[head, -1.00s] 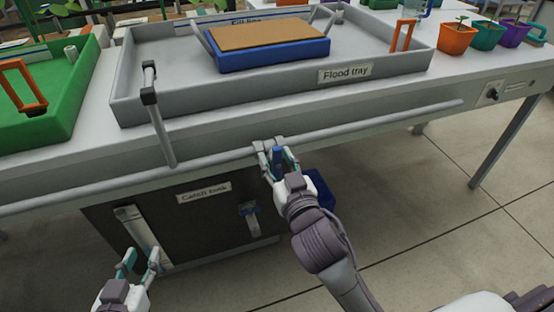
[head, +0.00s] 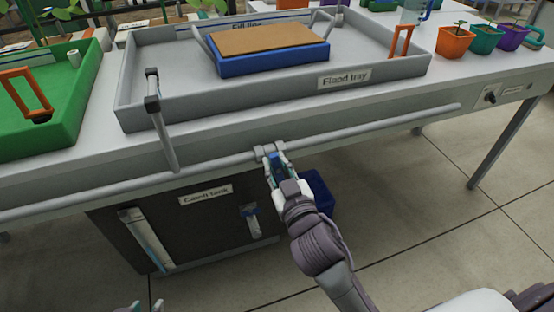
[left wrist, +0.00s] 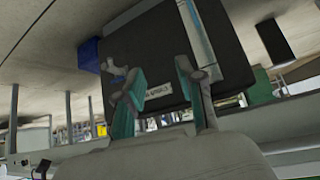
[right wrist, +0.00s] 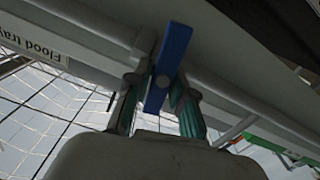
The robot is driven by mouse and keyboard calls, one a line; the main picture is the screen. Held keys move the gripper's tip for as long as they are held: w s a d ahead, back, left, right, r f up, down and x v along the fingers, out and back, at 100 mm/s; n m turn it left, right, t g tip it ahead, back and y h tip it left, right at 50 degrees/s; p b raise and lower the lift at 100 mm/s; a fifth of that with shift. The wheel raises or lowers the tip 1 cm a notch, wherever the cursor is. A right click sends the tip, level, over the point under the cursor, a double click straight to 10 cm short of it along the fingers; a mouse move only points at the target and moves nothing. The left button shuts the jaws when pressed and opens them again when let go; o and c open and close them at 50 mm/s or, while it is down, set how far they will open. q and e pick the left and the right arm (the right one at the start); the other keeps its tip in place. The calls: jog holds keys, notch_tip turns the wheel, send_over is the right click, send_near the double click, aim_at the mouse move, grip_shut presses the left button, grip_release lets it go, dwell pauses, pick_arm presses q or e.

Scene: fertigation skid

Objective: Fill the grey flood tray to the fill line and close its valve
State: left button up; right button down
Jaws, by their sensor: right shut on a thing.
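The grey flood tray (head: 250,98) sits on the bench, labelled "Flood tray". Its fill line label (head: 245,27) is on the far inner wall. No clear water surface shows in it. My right gripper (head: 270,160) is shut on a blue valve handle, at a fitting on the pipe along the bench front. The right wrist view shows the blue handle (right wrist: 170,60) as a bar between the fingertips. My left gripper (left wrist: 155,85) is empty, its fingers apart, facing the dark catch tank (left wrist: 150,50); in the head view only its tips (head: 142,307) show at the bottom edge.
A blue block with a brown top (head: 265,50) sits in the flood tray. A grey upright pipe (head: 162,120) stands at its front left. The green tray (head: 70,125) is left; potted plants (head: 456,42) are right. A blue bin (head: 320,190) is on the floor.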

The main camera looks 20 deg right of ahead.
jog(key=shift+a+r+n+p, duration=0.1)
jog(key=shift+r+n+p, duration=0.05)
jog(key=shift+n+p, duration=0.8)
pick_arm(q)
jog(key=s+a+g+y+p, duration=0.1)
jog(key=s+g, duration=0.3)
jog(key=s, duration=0.4)
jog(key=shift+a+f+g, duration=0.3)
jog(key=shift+a, duration=0.5)
pick_arm(e)
jog(key=shift+a+n, duration=0.1)
jog(key=shift+n, duration=1.45)
pick_arm(q)
jog(key=shift+f+p, duration=0.3)
jog(key=shift+f, duration=0.3)
pick_arm(e)
jog(key=shift+f, duration=0.2)
jog(key=c, duration=1.1)
grip_release()
pick_arm(q)
jog(key=shift+w, duration=0.1)
